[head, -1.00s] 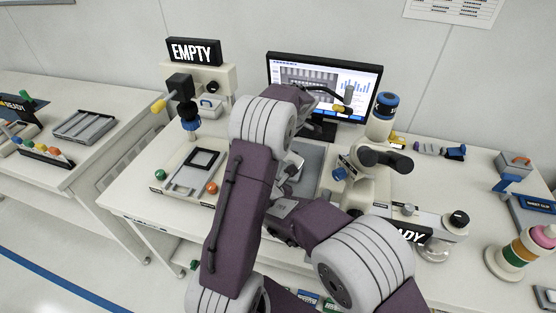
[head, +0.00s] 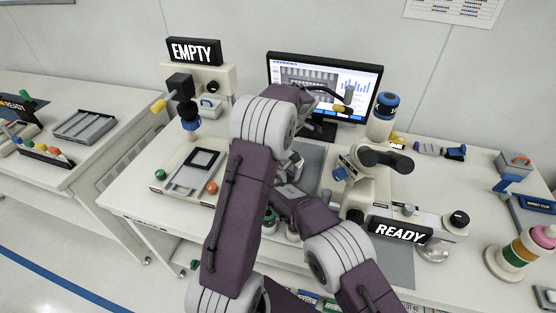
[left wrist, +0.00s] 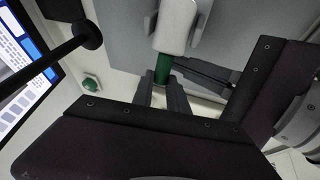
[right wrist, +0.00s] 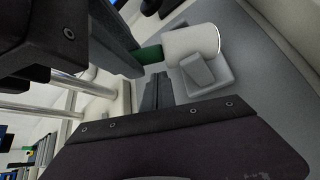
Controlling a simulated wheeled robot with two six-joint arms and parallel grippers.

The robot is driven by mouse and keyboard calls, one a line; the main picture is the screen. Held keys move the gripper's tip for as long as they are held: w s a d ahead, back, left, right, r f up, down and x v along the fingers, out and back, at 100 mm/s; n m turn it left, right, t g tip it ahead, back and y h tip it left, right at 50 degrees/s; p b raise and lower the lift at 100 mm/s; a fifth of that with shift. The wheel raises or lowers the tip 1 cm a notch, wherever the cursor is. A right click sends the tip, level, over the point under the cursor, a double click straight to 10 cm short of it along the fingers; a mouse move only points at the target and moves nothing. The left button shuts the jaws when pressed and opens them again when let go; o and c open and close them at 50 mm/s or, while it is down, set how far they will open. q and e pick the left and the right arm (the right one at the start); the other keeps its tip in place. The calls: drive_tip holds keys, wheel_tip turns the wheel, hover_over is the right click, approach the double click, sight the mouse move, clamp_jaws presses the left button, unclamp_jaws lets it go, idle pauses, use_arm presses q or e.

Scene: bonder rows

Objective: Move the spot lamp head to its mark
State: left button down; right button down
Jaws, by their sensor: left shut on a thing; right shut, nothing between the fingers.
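A white cylinder (left wrist: 174,27) with a green end (left wrist: 161,69) may be the spot lamp head; I cannot be sure. My left gripper (left wrist: 162,88) is shut on the green end. In the right wrist view the white cylinder (right wrist: 192,43) lies at a small grey block on a square plate (right wrist: 208,76); I cannot tell whether they touch. My right gripper (right wrist: 157,78) is shut and empty, close to the green end and this plate. A gooseneck with a yellow-banded tip (head: 342,107) hangs before the monitor.
The monitor (head: 326,82) stands behind my arms. A microscope (head: 372,165) and the READY sign (head: 401,231) are right of them. A bench fixture (head: 190,180) and the EMPTY sign (head: 194,51) are left. A black rod (left wrist: 45,58) crosses the left wrist view.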

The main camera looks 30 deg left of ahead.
use_arm(q)
drive_tip(key=shift+r, duration=0.1)
use_arm(e)
drive_tip(key=shift+w+d+r, duration=0.3)
drive_tip(key=shift+d+r, duration=0.05)
drive_tip(key=shift+r, duration=0.35)
drive_tip(key=shift+w+d+r, duration=0.25)
drive_tip(key=shift+r, duration=0.35)
use_arm(q)
drive_tip(key=c, duration=1.3)
unclamp_jaws()
drive_tip(key=shift+s, duration=0.1)
